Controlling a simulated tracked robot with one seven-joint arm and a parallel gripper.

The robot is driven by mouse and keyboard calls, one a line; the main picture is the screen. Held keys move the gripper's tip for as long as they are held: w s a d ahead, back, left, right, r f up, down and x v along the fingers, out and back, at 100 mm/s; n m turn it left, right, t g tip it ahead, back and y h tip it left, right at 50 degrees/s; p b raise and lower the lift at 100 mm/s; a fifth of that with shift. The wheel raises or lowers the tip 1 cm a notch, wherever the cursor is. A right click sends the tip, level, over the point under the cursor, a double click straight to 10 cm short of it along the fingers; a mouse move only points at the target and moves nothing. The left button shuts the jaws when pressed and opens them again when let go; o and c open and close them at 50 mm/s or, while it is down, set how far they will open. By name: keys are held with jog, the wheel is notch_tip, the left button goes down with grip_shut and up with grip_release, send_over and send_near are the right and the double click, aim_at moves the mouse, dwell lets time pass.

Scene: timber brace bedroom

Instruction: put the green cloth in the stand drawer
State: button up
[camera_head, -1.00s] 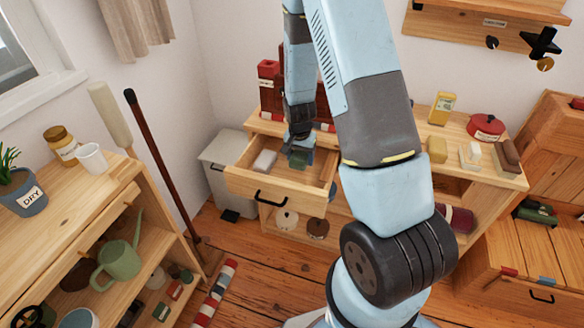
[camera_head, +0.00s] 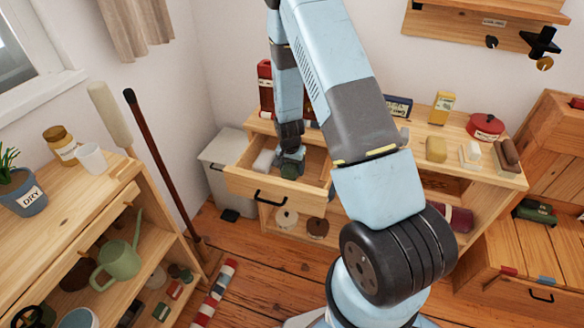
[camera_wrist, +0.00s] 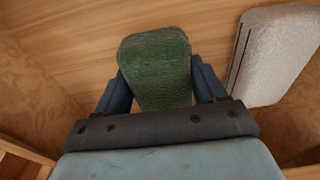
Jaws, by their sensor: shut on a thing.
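The green cloth (camera_wrist: 155,68) is a folded, textured green block between the fingers of my gripper (camera_wrist: 158,92) in the wrist view. In the head view the cloth (camera_head: 289,170) shows just below my gripper (camera_head: 289,158), inside the open stand drawer. The drawer (camera_head: 240,182) is pulled out from the wooden stand (camera_head: 340,140), its black handle facing the front. My gripper is shut on the cloth. Whether the cloth touches the drawer floor I cannot tell.
A pale textured block (camera_wrist: 272,52) lies in the drawer beside the cloth, to its right in the wrist view. It also shows in the head view (camera_head: 264,161), left of my gripper. A grey bin (camera_head: 218,155) stands left of the drawer.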

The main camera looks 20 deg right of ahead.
jog(key=shift+f, duration=0.1)
jog(key=o, duration=1)
notch_tip(320, 180, up, 13)
jog(key=s, duration=0.1)
notch_tip(320, 180, up, 12)
jog(key=n, duration=0.1)
send_over(290, 168)
jog(key=s, duration=0.3)
jog(key=s+r+n+t+y, duration=0.15)
jog(key=s+r, duration=0.45)
jog(key=r, duration=0.6)
jog(key=s+r+n+t, duration=0.1)
jog(key=s+r, duration=0.3)
jog(key=s, duration=0.2)
jog(key=s+d+r+n+t, duration=0.1)
jog(key=s+r+n, duration=0.1)
jog(key=s+r, duration=0.2)
jog(key=s+r+n+t, duration=0.1)
jog(key=s+r, duration=0.3)
jog(key=s, duration=0.6)
jog(key=shift+d+r+n+h, duration=0.2)
jog(key=shift+r+n+h, duration=0.1)
jog(key=shift+n+h, duration=0.05)
